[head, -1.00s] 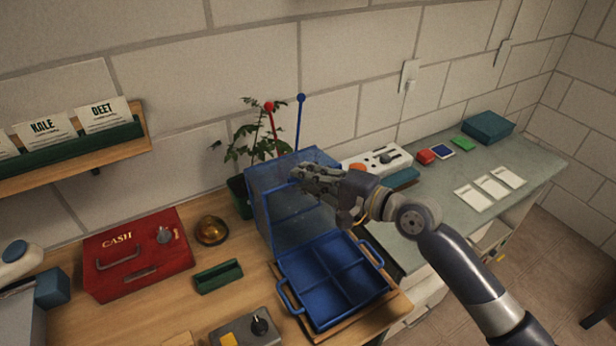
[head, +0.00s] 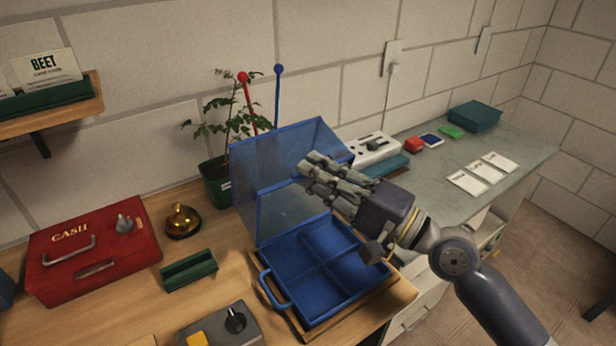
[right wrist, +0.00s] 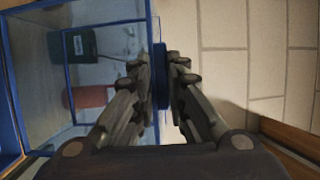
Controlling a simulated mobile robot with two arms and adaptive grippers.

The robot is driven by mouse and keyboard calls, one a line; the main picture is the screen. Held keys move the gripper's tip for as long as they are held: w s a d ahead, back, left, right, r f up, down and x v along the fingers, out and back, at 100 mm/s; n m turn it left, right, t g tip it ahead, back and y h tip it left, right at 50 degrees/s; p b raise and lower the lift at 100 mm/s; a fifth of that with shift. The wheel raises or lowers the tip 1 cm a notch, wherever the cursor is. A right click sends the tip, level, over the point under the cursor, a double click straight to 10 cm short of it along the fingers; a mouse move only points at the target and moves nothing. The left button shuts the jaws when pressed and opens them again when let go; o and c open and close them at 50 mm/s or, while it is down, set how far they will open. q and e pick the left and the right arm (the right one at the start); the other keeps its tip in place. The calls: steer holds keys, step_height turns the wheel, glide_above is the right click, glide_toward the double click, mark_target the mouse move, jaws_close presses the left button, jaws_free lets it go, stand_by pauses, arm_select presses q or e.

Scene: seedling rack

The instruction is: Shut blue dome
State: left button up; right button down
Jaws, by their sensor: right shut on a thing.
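The blue dome (head: 275,160) is a clear box with blue edges. It stands open and tilted at the back of the blue divided tray (head: 273,292). My right gripper (head: 312,172) is at the dome's front right side, above the tray. In the right wrist view its fingers (right wrist: 160,85) are closed on a blue bar or tab at the dome's edge; the dome (right wrist: 68,55) shows at left there. The fingers hide part of the dome's right side. My left gripper is not in view.
A potted plant (head: 215,185) stands behind the dome, with a red-topped and a blue-topped rod beside it. A red cash box (head: 95,245), brass bell (head: 183,220), green holder (head: 189,268) and control box (head: 220,325) are at left. A white switch panel (head: 372,150) is behind the gripper.

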steer(key=shift+s+d+f+b, duration=0.2)
steer(key=shift+s+d+f, duration=0.2)
steer(key=shift+s, duration=0.2)
steer(key=shift+s+d+f+b, duration=0.2)
steer(key=shift+s+d+f, duration=0.2)
steer(key=shift+s, duration=0.2)
steer(key=shift+f, duration=0.1)
